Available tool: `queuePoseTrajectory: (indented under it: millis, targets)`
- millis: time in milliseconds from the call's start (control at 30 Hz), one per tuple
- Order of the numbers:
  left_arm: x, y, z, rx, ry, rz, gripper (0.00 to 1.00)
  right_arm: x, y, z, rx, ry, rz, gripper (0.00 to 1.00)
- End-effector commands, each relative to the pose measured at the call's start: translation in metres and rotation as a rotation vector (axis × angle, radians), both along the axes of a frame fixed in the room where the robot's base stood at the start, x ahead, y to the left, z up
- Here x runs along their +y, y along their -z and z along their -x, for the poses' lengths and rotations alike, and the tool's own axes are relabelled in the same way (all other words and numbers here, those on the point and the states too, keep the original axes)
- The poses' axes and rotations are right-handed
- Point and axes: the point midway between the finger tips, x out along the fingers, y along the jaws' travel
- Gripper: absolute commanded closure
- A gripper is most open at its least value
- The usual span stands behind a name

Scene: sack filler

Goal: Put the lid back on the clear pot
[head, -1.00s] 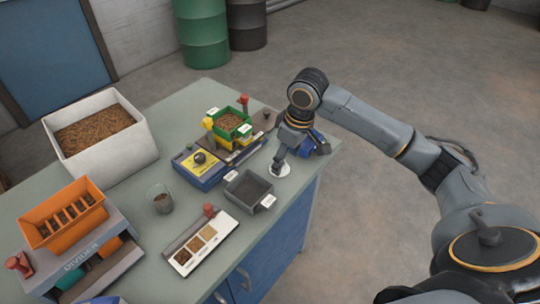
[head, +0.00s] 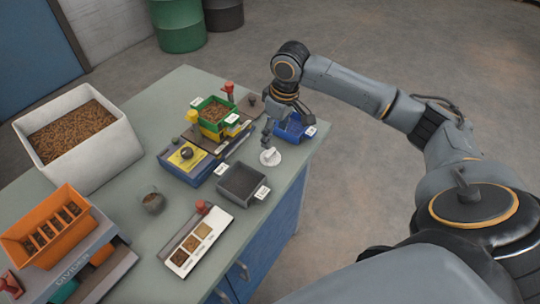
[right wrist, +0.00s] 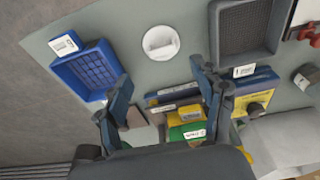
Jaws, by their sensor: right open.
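The white round lid (head: 270,157) with a raised grip on top lies flat on the bench near its right edge. It also shows in the right wrist view (right wrist: 160,43). My left gripper is not in view.
A blue tray (head: 294,126) is right beside my right gripper. A large white bin (head: 78,140) and orange divider (head: 48,228) are at left.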

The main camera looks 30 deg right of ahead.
Motion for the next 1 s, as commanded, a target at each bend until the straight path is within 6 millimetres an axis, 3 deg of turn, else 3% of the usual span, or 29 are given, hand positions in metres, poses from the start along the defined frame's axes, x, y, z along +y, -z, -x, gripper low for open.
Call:
queuePoseTrajectory:
  millis: [200,600,1000]
  targets:
    - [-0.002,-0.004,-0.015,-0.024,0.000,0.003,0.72,0.001,0.026,-0.003,0.001,0.000,0.000,0.32]
    - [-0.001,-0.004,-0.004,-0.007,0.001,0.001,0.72,0.002,0.031,-0.004,0.001,0.000,0.001,0.32]
    - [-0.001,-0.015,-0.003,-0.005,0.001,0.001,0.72,0.008,0.078,-0.009,-0.001,0.000,0.001,0.32]
